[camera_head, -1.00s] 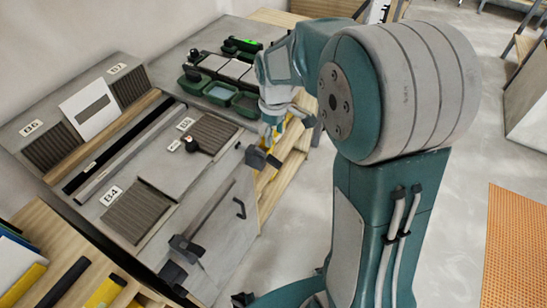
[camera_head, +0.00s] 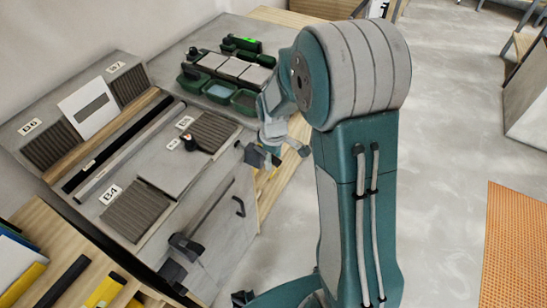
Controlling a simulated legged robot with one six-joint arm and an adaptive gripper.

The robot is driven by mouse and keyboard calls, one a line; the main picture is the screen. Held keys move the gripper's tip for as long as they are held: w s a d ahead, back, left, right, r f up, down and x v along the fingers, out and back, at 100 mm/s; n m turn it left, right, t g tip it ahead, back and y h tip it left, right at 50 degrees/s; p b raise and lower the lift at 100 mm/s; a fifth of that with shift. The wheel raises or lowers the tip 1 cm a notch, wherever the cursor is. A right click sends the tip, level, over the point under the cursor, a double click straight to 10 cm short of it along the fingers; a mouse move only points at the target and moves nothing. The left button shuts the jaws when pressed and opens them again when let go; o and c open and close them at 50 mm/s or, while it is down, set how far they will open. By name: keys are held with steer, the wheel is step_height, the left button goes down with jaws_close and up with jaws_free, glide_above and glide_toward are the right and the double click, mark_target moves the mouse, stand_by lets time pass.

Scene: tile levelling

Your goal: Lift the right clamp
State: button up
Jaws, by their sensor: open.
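A dark clamp head (camera_head: 257,156) sits at the right front edge of the grey worktop, in the body camera view. Another dark clamp (camera_head: 186,246) with a long grey bar (camera_head: 212,208) sits further left along the front edge. My gripper (camera_head: 272,152) is open, just above and beside the right clamp head. Its fingers overlap the clamp in the picture, so I cannot tell whether they touch. The rest of the right clamp is partly hidden.
Ribbed tiles (camera_head: 137,211) and a dark round knob (camera_head: 189,143) lie on the worktop (camera_head: 165,172). Green trays (camera_head: 218,92) stand behind. A wooden bench (camera_head: 40,240) with yellow tools is at the lower left. The floor to the right is clear near an orange perforated panel (camera_head: 515,240).

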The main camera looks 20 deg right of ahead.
jaws_close()
